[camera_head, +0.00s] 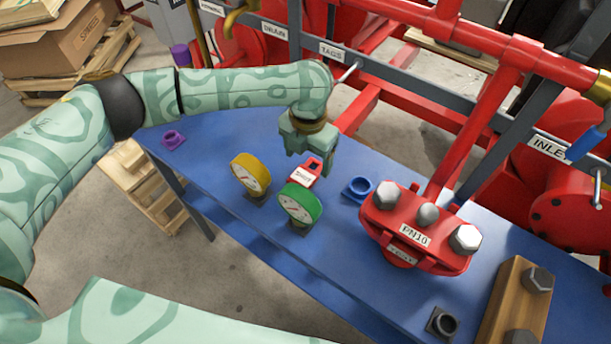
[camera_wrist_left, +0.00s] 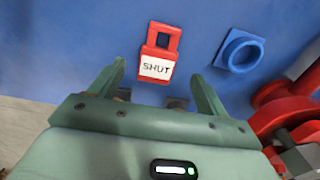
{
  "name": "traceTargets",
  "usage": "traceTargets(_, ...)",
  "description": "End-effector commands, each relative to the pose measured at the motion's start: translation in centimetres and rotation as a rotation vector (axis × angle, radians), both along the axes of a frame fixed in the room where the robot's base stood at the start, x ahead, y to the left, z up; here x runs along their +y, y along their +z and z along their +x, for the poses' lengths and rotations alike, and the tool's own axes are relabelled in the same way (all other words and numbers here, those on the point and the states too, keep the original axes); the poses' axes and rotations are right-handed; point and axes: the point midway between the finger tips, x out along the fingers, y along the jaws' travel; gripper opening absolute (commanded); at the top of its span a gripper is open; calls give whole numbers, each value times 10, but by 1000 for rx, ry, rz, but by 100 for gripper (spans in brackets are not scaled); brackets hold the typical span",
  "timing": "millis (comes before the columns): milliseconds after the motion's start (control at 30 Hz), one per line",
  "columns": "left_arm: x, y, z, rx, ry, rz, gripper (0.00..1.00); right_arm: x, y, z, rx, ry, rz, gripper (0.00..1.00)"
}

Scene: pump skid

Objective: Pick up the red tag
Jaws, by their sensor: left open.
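The red tag (camera_head: 306,172) lies on the blue table (camera_head: 225,133), just behind the green gauge. In the left wrist view the red tag (camera_wrist_left: 158,53) shows whole, with a white label reading SHUT and a square hole at its far end. My left gripper (camera_head: 309,165) is over the tag, pointing down. In the left wrist view my left gripper (camera_wrist_left: 153,80) is open, with one finger to each side of the tag's near end and nothing held. I cannot tell the exact height of the fingertips above the table. My right gripper is not in view.
A yellow gauge (camera_head: 251,174) and a green gauge (camera_head: 300,205) stand close in front of the tag. A purple ring (camera_head: 173,140) is at the left. Red pipes rise behind.

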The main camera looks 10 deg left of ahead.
Motion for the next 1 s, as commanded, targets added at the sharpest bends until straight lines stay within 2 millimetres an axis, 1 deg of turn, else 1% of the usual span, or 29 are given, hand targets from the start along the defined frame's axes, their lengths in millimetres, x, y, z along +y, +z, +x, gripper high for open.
traceTargets(33,1,-11,0,4,0,2,76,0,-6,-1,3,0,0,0)
traceTargets(100,1,-24,1,5,0,2,76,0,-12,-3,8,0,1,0)
traceTargets(233,2,-44,1,5,0,2,76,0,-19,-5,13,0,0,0)
traceTargets(300,2,-47,1,4,0,2,76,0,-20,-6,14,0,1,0)
traceTargets(467,2,-45,1,1,0,2,76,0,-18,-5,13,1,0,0)
traceTargets(500,2,-45,1,1,0,2,71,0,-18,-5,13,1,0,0)
traceTargets(567,2,-45,1,1,0,2,54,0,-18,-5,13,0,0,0)
traceTargets(600,2,-45,1,1,0,2,43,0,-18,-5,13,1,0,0)
traceTargets(667,2,-45,1,1,0,2,28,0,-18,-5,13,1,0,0)
traceTargets(900,2,-45,2,1,0,2,28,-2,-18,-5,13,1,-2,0)
traceTargets(1000,2,-40,2,1,0,1,28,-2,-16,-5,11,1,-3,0)
